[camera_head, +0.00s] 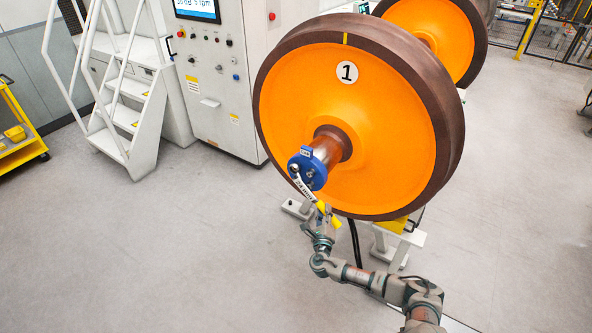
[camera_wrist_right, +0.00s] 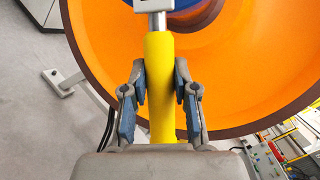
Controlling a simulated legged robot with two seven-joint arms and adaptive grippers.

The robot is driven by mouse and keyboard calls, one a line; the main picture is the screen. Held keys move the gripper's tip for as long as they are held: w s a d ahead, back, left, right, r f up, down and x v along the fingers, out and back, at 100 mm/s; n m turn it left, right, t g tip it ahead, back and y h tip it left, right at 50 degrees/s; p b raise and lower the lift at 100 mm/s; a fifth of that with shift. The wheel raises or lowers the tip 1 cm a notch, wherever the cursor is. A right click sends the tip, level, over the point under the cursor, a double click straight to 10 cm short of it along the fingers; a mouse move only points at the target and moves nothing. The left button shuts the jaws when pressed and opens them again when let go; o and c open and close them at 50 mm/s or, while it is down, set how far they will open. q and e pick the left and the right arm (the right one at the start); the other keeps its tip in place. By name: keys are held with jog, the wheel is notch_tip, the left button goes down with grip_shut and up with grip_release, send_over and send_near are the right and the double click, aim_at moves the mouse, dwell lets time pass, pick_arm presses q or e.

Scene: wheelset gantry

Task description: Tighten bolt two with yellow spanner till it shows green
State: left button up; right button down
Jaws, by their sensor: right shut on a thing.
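The yellow spanner (camera_head: 323,208) is in my right gripper (camera_head: 325,218), which is shut on its yellow handle. In the right wrist view the handle (camera_wrist_right: 160,85) runs up between the blue finger pads of my right gripper (camera_wrist_right: 160,95). The spanner's metal shank (camera_head: 304,188) points up and left to the blue end cap (camera_head: 307,169) on the axle. Its head lies at the cap's left side, at or near a bolt (camera_head: 294,169). I cannot tell which bolt it is or whether the head is seated. No green shows on it. My left gripper is out of view.
The axle (camera_head: 328,150) sticks out from a large orange wheel (camera_head: 375,120) marked 1. A second orange wheel (camera_head: 430,30) stands behind. A control cabinet (camera_head: 218,85) and white steps (camera_head: 125,110) stand at the left. The floor in front is clear.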

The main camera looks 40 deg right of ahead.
jog(key=shift+r, duration=0.2)
jog(key=shift+w+a+f+m+b, duration=0.1)
jog(key=shift+w+f+m+b, duration=0.3)
jog(key=shift+b, duration=0.2)
